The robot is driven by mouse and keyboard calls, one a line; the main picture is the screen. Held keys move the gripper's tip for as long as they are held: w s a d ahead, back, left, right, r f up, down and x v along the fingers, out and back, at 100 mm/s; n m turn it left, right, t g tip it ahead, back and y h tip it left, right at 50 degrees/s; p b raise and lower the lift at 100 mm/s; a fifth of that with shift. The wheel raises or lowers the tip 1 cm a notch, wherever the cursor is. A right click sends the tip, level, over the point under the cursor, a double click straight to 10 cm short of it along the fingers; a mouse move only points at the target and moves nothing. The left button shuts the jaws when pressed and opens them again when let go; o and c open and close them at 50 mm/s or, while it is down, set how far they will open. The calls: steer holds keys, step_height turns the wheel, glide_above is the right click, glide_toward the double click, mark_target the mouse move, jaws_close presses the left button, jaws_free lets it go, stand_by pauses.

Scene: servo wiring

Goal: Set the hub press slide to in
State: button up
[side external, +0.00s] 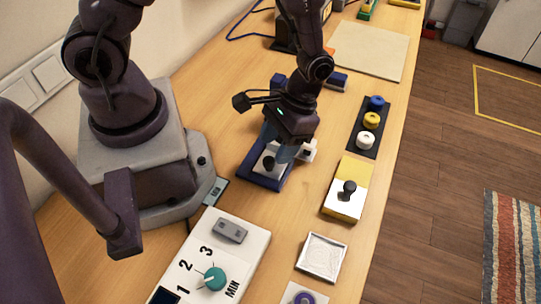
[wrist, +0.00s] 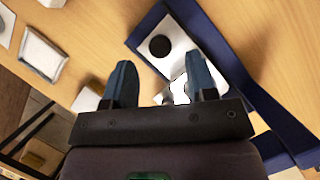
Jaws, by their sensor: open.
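A dark blue fixture (side external: 245,171), which looks like the hub press, sits on the table below my gripper. It carries a pale plate with a round black knob (side external: 268,163), which looks like its slide. In the wrist view, the blue frame (wrist: 148,24) runs diagonally, with the black knob (wrist: 160,46) on the white plate (wrist: 180,48). My gripper (side external: 282,153) points down over the fixture, its fingers hiding part of it. The blue fingers (wrist: 160,72) are apart with nothing held; the knob lies beyond their tips. I cannot tell the slide's position.
A yellow-and-white box with a black knob (side external: 347,188) stands to the right. A black strip (side external: 361,146) holds yellow, white and blue round parts. A white dial box (side external: 240,240) and a square tray (side external: 321,256) lie nearer the camera. A pale mat (side external: 368,50) lies behind.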

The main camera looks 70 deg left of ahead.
mark_target(270, 159)
steer(key=shift+x, duration=2.05)
